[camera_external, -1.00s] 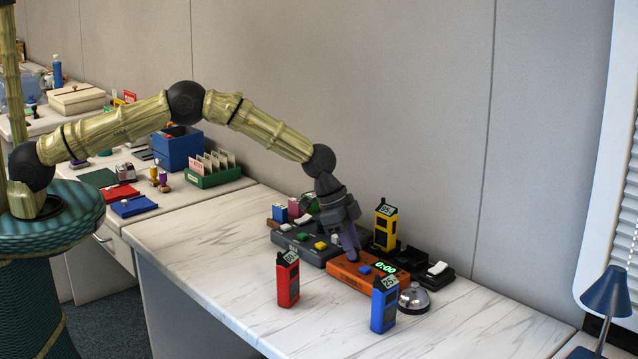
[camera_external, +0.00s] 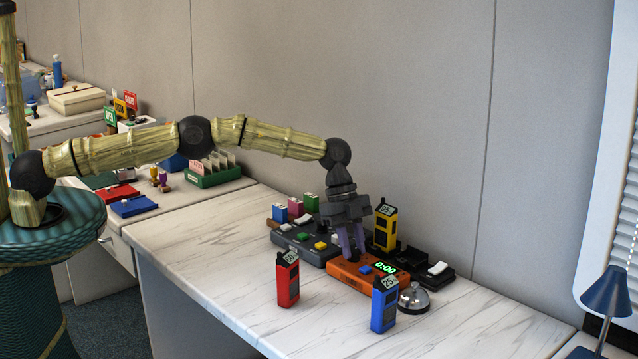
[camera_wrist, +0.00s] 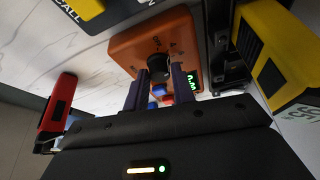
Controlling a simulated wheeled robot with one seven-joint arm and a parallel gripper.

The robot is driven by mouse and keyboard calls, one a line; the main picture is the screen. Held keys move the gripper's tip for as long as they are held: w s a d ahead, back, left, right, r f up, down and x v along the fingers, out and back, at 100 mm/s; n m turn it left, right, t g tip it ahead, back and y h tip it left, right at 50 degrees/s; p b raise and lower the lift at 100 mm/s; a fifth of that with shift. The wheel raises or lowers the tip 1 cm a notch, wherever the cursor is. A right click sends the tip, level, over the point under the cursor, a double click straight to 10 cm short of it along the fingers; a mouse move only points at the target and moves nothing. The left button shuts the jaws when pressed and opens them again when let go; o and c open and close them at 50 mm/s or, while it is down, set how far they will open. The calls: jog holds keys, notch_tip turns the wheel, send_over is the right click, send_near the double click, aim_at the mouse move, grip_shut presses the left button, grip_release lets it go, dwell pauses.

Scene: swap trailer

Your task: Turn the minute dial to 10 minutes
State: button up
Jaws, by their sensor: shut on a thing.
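An orange timer box (camera_external: 345,277) lies on the marble-patterned desk, with a green display (camera_external: 386,267) reading 0:00 and a blue button (camera_external: 365,269). My gripper (camera_external: 351,256) points down over the left end of the timer. In the wrist view its two fingers (camera_wrist: 156,85) are at either side of the dial and shut on it. The dial is hidden behind the fingers in the outside view.
A red radio (camera_external: 288,280) and a blue radio (camera_external: 384,305) stand in front of the timer, a yellow radio (camera_external: 385,228) behind it. A silver bell (camera_external: 413,297) is at its right. A grey button panel (camera_external: 297,245) lies behind left. The desk's front left is clear.

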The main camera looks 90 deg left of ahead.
dwell(0.5)
jog(key=o, duration=1)
jog(key=v, duration=1.7)
jog(key=shift+r, duration=0.25)
jog(key=shift+w, duration=0.1)
